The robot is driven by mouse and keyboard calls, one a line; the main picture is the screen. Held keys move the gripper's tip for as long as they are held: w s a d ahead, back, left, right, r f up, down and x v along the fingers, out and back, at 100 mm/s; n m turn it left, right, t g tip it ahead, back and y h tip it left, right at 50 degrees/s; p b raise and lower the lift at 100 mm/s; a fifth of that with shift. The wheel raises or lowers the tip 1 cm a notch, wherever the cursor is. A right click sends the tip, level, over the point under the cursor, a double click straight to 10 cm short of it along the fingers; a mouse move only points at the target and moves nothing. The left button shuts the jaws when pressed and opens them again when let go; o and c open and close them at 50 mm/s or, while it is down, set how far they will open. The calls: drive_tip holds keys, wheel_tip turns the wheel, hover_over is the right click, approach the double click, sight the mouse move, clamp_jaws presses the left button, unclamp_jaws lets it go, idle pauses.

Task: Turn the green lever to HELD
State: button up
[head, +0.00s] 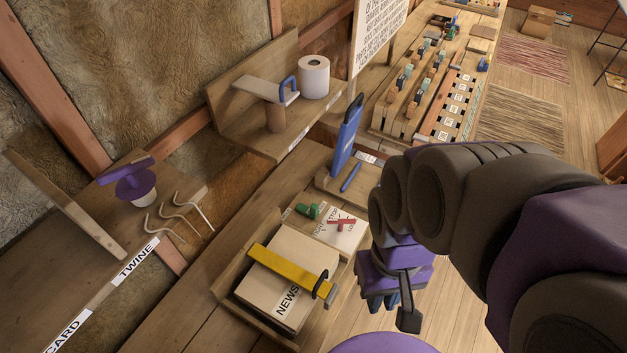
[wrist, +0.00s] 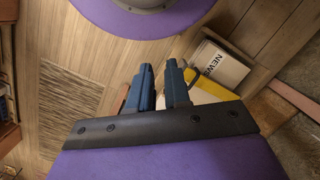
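A small green piece (head: 308,211), possibly the green lever, sits on a labelled board beside the NEWS box in the head view. A red piece (head: 342,222) lies just right of it. The board's lettering is too small to read, so I cannot tell a HELD mark. My gripper (head: 380,302) hangs to the right of the NEWS box, pointing down and apart from the green piece. In the wrist view my gripper (wrist: 160,72) shows two blue fingers with an empty gap between them. The green piece is not visible there.
The NEWS box (head: 283,301) with a yellow bar (head: 290,269) across it lies close to my gripper. A tall blue piece (head: 346,137) stands behind. A shelf (head: 243,128) carries a white roll (head: 314,77). Floor right is open.

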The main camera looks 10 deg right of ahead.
drive_tip(key=w+a+n+y, duration=0.1)
drive_tip(key=w, duration=0.4)
drive_tip(key=w+a+r+n+y, duration=0.1)
drive_tip(key=w+a+n, duration=0.1)
drive_tip(key=w, duration=0.3)
drive_tip(key=w+a+r+n, duration=0.1)
drive_tip(key=w+a, duration=0.1)
drive_tip(key=w, duration=0.3)
drive_tip(key=shift+w+r+g+y+p, duration=0.1)
drive_tip(key=shift+w+g+y+p, duration=0.2)
drive_tip(key=shift+w+y+p, duration=0.1)
clamp_jaws()
drive_tip(key=w+d+f+n+y+p, duration=0.15)
drive_tip(key=w+f, duration=0.25)
drive_tip(key=w, duration=0.4)
drive_tip(key=w+f+n+y, duration=0.15)
drive_tip(key=w+f, duration=0.25)
drive_tip(key=w, duration=0.4)
drive_tip(key=w+d+f+n+y, duration=0.15)
drive_tip(key=w+f, duration=0.25)
drive_tip(key=w, duration=0.5)
drive_tip(key=w+d+f+n, duration=0.1)
drive_tip(key=w+d+f, duration=0.1)
drive_tip(key=f, duration=0.4)
drive_tip(key=w+d+f+n, duration=0.2)
drive_tip(key=w+d+f, duration=0.1)
drive_tip(key=f, duration=0.3)
drive_tip(key=shift+w+d+f+p, duration=0.2)
drive_tip(key=shift+d+f+p, duration=0.25)
drive_tip(key=shift+d, duration=0.4)
